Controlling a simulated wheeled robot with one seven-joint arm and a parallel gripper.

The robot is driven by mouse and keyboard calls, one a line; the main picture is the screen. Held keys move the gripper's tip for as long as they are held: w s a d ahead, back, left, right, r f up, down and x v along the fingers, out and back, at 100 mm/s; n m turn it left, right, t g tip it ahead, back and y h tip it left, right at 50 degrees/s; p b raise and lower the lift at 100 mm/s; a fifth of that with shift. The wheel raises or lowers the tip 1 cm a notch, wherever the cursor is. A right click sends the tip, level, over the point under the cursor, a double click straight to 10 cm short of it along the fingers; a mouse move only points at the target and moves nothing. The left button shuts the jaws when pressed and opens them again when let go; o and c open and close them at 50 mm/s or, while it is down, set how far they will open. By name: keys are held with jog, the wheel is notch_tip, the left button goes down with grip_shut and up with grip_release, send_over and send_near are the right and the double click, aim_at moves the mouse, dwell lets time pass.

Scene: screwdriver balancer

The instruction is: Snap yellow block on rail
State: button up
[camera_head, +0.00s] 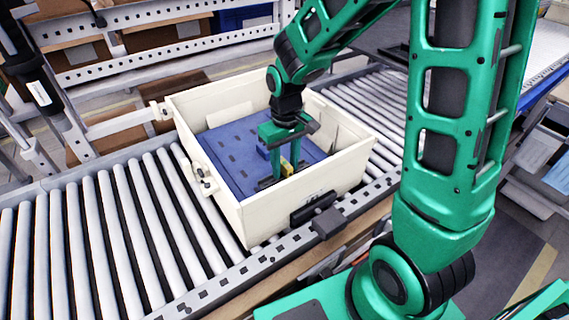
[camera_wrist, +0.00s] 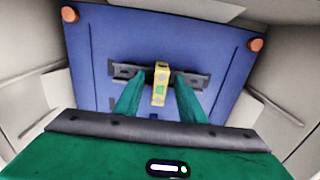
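A blue board (camera_head: 222,140) lies inside a cream crate (camera_head: 240,212). In the wrist view a dark rail (camera_wrist: 197,79) runs across the blue board (camera_wrist: 222,60). A small yellow block (camera_wrist: 160,72) with a green patch sits at the middle of the rail; whether it is snapped on cannot be told. The yellow block (camera_head: 286,168) also shows in the head view, partly hidden by my gripper. My green gripper (camera_wrist: 159,82) points down at the board, its fingers on either side of the block. Narrow gaps show between fingers and block, so it looks open.
The crate stands on a roller conveyor (camera_head: 95,235), and its walls rise close around my gripper. Two orange-brown knobs (camera_wrist: 70,14) (camera_wrist: 256,44) sit at the board's corners. A blue raised part (camera_head: 262,151) shows beside my gripper. The rollers left of the crate are clear.

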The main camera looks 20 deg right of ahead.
notch_tip(320, 180, up, 11)
jog(key=shift+f, duration=0.15)
dwell(0.5)
dwell(0.4)
jog(key=s+d+r+m, duration=0.3)
jog(key=s+d+m, duration=0.3)
jog(key=s+d, duration=0.95)
jog(key=s+d+f+m, duration=0.1)
jog(key=s+d+m, duration=0.1)
jog(key=s, duration=0.5)
jog(key=shift+s+f+m, duration=0.2)
jog(key=shift+f+m, duration=0.1)
jog(key=shift+f, duration=0.05)
